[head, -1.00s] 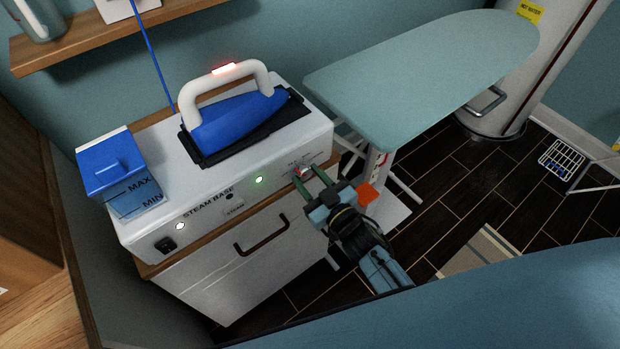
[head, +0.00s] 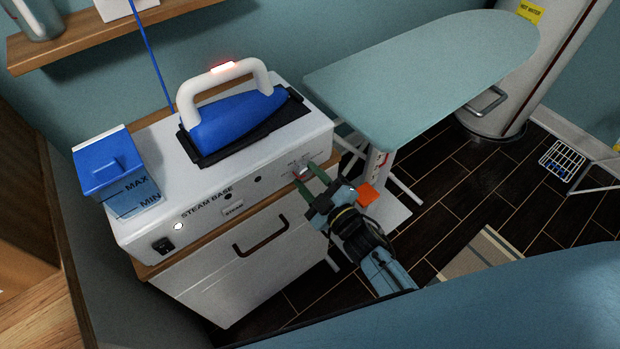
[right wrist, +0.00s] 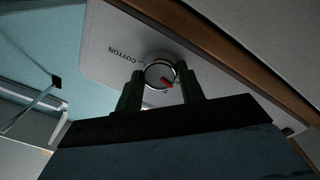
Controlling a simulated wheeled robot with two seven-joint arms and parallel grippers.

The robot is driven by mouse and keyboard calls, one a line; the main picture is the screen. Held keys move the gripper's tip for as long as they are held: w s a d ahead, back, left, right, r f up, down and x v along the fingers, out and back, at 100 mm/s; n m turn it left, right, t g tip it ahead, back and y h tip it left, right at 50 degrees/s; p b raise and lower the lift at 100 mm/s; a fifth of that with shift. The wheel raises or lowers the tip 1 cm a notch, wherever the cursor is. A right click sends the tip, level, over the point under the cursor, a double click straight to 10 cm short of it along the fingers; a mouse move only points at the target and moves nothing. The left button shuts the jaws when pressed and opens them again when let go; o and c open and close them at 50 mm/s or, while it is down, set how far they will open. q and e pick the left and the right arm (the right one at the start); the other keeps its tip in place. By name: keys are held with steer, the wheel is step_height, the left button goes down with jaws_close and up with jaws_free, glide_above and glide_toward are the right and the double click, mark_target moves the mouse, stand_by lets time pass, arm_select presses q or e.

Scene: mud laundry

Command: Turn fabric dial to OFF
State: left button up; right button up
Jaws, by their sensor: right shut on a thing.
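The fabric dial (right wrist: 160,74) is a round silver knob with a red pointer on the front face of the white steam base (head: 228,168). In the right wrist view the word COTTON is printed beside it; the pointer faces away from that word, toward markings partly hidden by a finger. My right gripper (head: 310,181) is shut on the dial, one green finger on each side. In the right wrist view its fingers (right wrist: 160,90) flank the knob. A blue iron (head: 235,122) with a white handle rests on top of the base. My left gripper is not in view.
A blue water tank (head: 108,165) sits on the base's left end. The base stands on a cabinet (head: 235,270) with a dark handle. An ironing board (head: 420,80) stands behind and right of my right gripper.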

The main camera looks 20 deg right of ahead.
stand_by(0.3)
steer(key=o, duration=1)
steer(key=shift+c, duration=0.2)
steer(key=v, duration=1.3)
steer(key=shift+s+d, duration=0.15)
steer(key=shift+s, duration=0.05)
steer(key=shift+f, duration=0.1)
